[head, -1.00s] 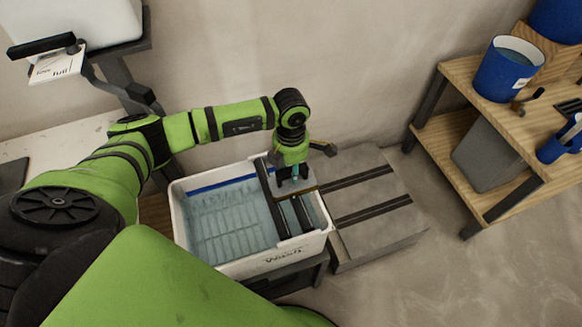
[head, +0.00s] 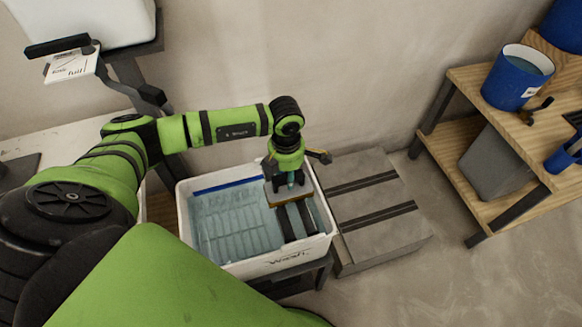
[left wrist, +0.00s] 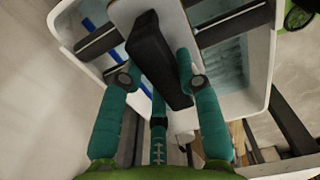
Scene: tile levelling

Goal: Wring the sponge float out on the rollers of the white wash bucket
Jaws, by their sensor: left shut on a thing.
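The white wash bucket (head: 183,220) holds bluish water and stands below my left arm. Its dark rollers (head: 291,222) run along the right part of the bucket, with their near ends showing. My left gripper (head: 290,180) is shut on the black handle of the sponge float (head: 290,197), which lies over the far part of the rollers. I cannot tell how hard it presses on them. In the left wrist view, the black handle (left wrist: 158,62) sits between the teal fingers, with the pale float plate behind it. My right gripper is not in view.
A grey slab with two dark strips (head: 373,205) lies right of the bucket. A wooden shelf (head: 455,165) at the right carries a blue bucket (head: 516,80), with a grey bin (head: 495,160) below. A white container (head: 85,20) stands at the upper left.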

